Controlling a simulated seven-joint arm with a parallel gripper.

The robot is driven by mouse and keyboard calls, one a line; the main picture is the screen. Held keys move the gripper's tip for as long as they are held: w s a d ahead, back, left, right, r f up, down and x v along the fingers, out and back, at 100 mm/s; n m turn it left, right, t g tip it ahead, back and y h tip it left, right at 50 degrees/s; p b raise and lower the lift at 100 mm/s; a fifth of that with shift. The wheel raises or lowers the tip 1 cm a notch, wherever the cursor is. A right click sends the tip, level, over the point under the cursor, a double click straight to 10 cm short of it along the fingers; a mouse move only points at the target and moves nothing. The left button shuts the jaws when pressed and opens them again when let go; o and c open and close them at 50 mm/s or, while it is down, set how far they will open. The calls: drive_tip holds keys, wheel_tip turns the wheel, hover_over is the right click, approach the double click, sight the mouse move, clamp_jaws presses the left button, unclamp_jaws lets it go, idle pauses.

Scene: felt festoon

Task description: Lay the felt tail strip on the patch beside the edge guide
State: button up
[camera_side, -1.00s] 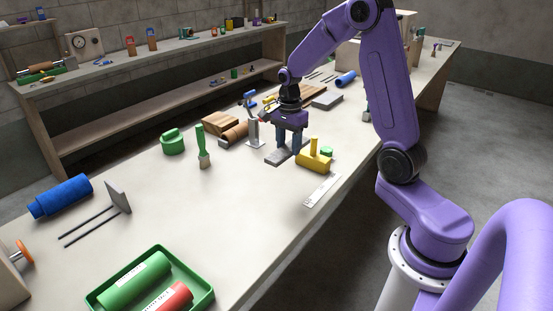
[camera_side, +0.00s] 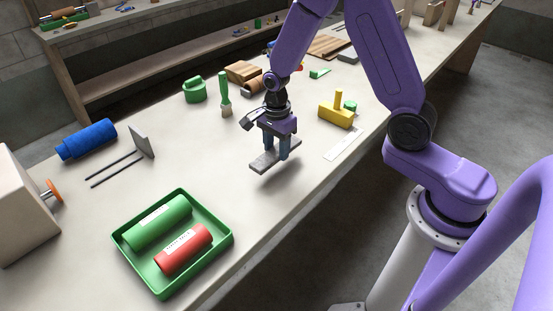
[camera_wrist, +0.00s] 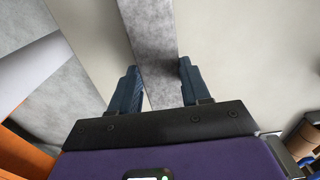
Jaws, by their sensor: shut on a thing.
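The felt tail strip (camera_side: 275,159) is a flat, mottled grey length. My gripper (camera_side: 276,151) is shut on it and holds it near level above the bare tabletop. In the wrist view the strip (camera_wrist: 150,35) runs up between the two blue fingers of my gripper (camera_wrist: 158,84), out of the frame at the top. The edge guide appears to be the upright grey plate (camera_side: 141,141) at the left. Two thin dark parallel lines (camera_side: 112,169) lie beside it, apparently marking the patch. The held strip is right of the plate, well apart from it.
A green tray (camera_side: 226,236) holds a green roll (camera_side: 157,222) and a red roll (camera_side: 184,249) in front. A blue roll (camera_side: 87,139) lies behind the lines. A green-handled brush (camera_side: 224,95) and yellow block (camera_side: 336,115) stand farther back. The tabletop between the plate and strip is clear.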

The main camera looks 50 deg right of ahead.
sight(276, 151)
drive_tip(key=shift+f, duration=2)
drive_tip(key=shift+f, duration=0.15)
drive_tip(key=o, duration=1)
drive_tip(key=shift+o, duration=0.2)
wheel_tip(276, 151, up, 12)
